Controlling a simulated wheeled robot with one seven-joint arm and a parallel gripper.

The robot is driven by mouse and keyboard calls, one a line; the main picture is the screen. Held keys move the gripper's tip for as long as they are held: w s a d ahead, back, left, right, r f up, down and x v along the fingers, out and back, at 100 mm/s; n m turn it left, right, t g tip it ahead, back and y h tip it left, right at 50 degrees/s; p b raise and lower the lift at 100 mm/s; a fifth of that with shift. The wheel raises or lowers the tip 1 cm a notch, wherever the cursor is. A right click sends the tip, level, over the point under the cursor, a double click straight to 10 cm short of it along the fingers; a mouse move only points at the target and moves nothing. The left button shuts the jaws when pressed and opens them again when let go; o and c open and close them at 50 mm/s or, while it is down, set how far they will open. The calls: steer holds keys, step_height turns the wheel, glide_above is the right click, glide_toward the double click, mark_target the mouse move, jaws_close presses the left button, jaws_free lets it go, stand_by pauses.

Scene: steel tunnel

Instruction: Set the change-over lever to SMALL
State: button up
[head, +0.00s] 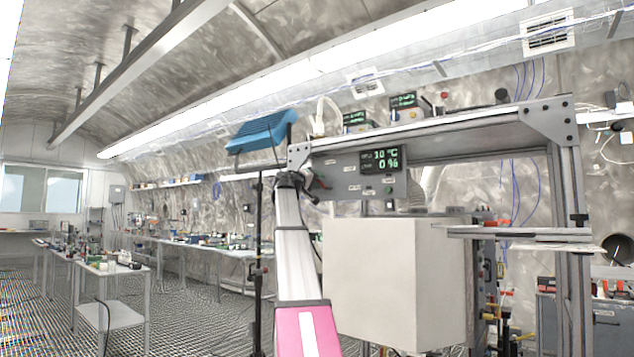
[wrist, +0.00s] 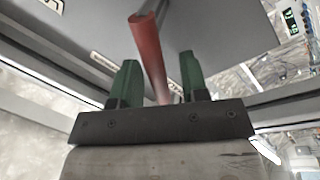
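The change-over lever (wrist: 148,50) is a red rod on the grey control panel (wrist: 215,25). In the wrist view it stands between the two green fingers of my gripper (wrist: 158,62), with a visible gap on both sides. My gripper is open. In the head view my gripper (head: 296,185) is up at the left end of the panel (head: 345,175), and a small bit of red shows beside it. Small label plates, one of them (wrist: 106,61) left of the lever, sit on the panel, but their words are unreadable, so the lever's setting cannot be told.
A green display (head: 380,160) reads 10 °C and 0 %. A pale box (head: 395,280) is below the panel, and a grey frame post (head: 568,220) stands to the right. A blue device on a dark stand (head: 262,132) is close left of my arm. Tables line the left.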

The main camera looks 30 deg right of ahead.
steer(key=v, duration=1.1)
stand_by(0.5)
